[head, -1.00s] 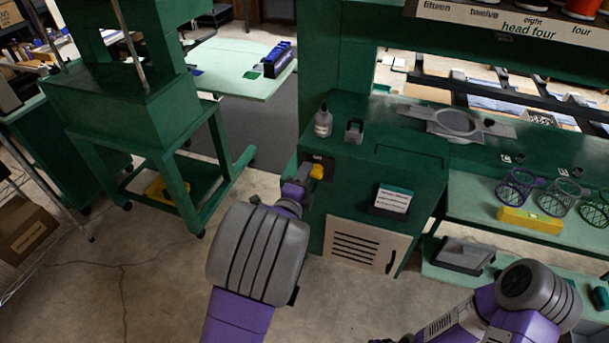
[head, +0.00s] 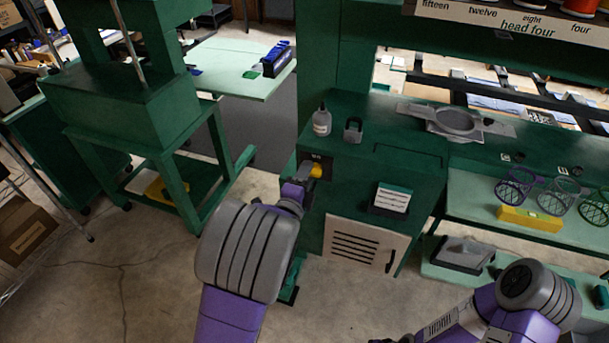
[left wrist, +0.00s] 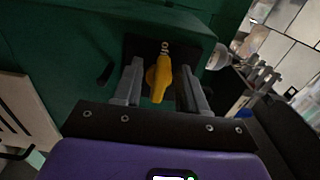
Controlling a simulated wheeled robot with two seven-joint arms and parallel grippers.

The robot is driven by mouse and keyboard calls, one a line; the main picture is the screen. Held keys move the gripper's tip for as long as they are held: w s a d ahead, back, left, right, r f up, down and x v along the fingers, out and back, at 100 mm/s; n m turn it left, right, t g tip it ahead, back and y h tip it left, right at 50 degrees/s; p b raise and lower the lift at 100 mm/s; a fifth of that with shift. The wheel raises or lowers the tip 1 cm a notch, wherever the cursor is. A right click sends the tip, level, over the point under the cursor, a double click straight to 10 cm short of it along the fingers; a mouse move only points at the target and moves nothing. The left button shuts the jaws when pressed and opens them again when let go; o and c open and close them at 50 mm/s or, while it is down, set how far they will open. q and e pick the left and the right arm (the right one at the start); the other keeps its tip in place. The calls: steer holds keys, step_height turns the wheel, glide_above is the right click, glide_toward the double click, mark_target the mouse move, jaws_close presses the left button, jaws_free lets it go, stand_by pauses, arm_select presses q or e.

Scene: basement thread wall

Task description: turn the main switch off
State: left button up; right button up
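The main switch is a yellow handle (head: 316,171) on a dark plate at the left end of the green cabinet's front. In the left wrist view the yellow handle (left wrist: 159,80) points toward the camera, between the two grey fingers of my left gripper (left wrist: 160,88). A gap shows on each side of the handle, so the gripper is open around it and not clamped. In the head view my left gripper (head: 305,178) is at the switch, partly hidden by my own wrist. My right arm enters at the lower right; its gripper is not clearly visible.
A bottle (head: 322,122) and a padlock (head: 353,131) stand on the green cabinet (head: 400,140) above the switch. A card holder (head: 391,199) and a vented panel (head: 362,243) are on its front. Wire baskets (head: 518,188) are at right.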

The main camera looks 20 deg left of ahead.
arm_select(q)
steer(key=shift+s+a, duration=0.1)
steer(key=shift+a, duration=0.05)
steer(key=s+b, duration=0.5)
steer(key=s, duration=0.2)
steer(key=shift+s, duration=0.2)
stand_by(0.4)
stand_by(0.4)
